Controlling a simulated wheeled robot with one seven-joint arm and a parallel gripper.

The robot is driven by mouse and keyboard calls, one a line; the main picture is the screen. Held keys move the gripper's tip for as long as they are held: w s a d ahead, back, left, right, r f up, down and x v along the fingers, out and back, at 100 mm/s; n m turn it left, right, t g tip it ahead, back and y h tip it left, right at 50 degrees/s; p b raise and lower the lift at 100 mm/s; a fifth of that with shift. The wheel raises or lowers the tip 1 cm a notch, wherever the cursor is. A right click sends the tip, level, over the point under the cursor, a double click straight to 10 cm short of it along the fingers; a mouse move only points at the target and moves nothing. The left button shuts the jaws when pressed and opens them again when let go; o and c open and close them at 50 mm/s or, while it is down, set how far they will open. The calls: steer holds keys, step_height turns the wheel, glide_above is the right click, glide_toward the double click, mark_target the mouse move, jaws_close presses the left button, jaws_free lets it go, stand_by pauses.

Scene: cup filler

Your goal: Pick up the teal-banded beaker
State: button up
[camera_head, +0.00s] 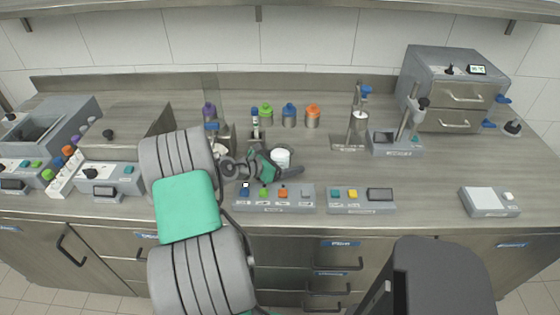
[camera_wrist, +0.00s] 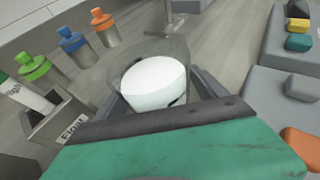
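A clear beaker (camera_wrist: 176,50) with a white filling or white inner part (camera_wrist: 155,80) stands between my gripper's fingers in the wrist view. In the head view its white top (camera_head: 281,155) shows just behind my gripper (camera_head: 283,171). No teal band can be made out on it. The two dark fingers (camera_wrist: 162,98) are apart, one on each side of the beaker. Whether they touch its wall cannot be told. The beaker's lower part is hidden by the gripper's green-and-black body.
A grey button panel (camera_head: 275,200) lies in front of my gripper. A stand (camera_head: 358,125) is to the right.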

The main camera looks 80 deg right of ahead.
steer(key=c, duration=1.5)
steer(key=shift+c, duration=0.5)
steer(key=shift+r, duration=0.1)
